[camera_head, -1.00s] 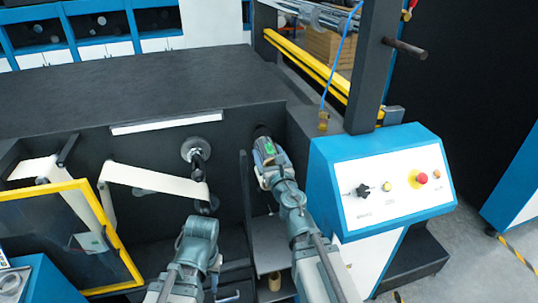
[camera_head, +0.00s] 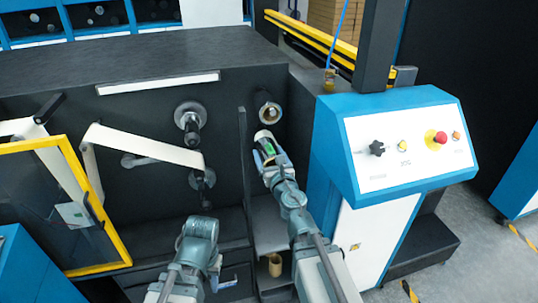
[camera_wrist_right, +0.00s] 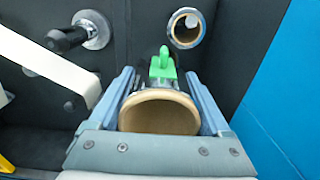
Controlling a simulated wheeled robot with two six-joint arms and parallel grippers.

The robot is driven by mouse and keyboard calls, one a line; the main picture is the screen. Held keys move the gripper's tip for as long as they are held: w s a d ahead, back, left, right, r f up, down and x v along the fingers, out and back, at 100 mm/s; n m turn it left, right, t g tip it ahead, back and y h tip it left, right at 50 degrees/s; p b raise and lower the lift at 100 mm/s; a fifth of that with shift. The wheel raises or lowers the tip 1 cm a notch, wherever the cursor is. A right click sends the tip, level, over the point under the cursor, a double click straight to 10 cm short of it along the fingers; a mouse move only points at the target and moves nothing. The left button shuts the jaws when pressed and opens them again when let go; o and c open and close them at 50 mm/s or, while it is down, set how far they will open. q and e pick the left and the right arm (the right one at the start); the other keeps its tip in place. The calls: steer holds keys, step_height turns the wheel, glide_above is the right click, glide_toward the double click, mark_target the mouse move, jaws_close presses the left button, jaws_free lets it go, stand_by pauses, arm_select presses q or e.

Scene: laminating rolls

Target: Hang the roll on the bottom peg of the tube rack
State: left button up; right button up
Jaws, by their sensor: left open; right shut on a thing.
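My right gripper (camera_head: 267,142) is shut on a roll. In the right wrist view the roll (camera_wrist_right: 159,112) shows its round tan cardboard end between the two fingers (camera_wrist_right: 166,95). A bright green part (camera_wrist_right: 162,66) stands just beyond the roll; I cannot tell what it is. Above the gripper, another tube (camera_head: 268,108) with a tan open end sticks out of the dark rack panel, apart from the held roll. It also shows in the right wrist view (camera_wrist_right: 186,28). The bottom peg is not clearly visible. My left gripper (camera_head: 200,229) is open and appears empty, low and left.
A dark upright divider (camera_head: 243,170) stands left of my right gripper. The blue and white control console (camera_head: 405,150) is close on the right. A tan roll (camera_head: 275,266) stands on the lower shelf. A peg with a round flange (camera_head: 190,115) and a white web (camera_head: 140,145) are left.

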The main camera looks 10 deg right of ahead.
steer(key=d+f+b, duration=0.2)
steer(key=f+b, duration=1.1)
steer(key=f, duration=0.1)
steer(key=d+f+b, duration=0.3)
steer(key=f+b, duration=1.1)
steer(key=f, duration=0.1)
steer(key=shift+w+d, duration=0.3)
steer(key=shift+d, duration=0.05)
steer(key=shift+w, duration=0.15)
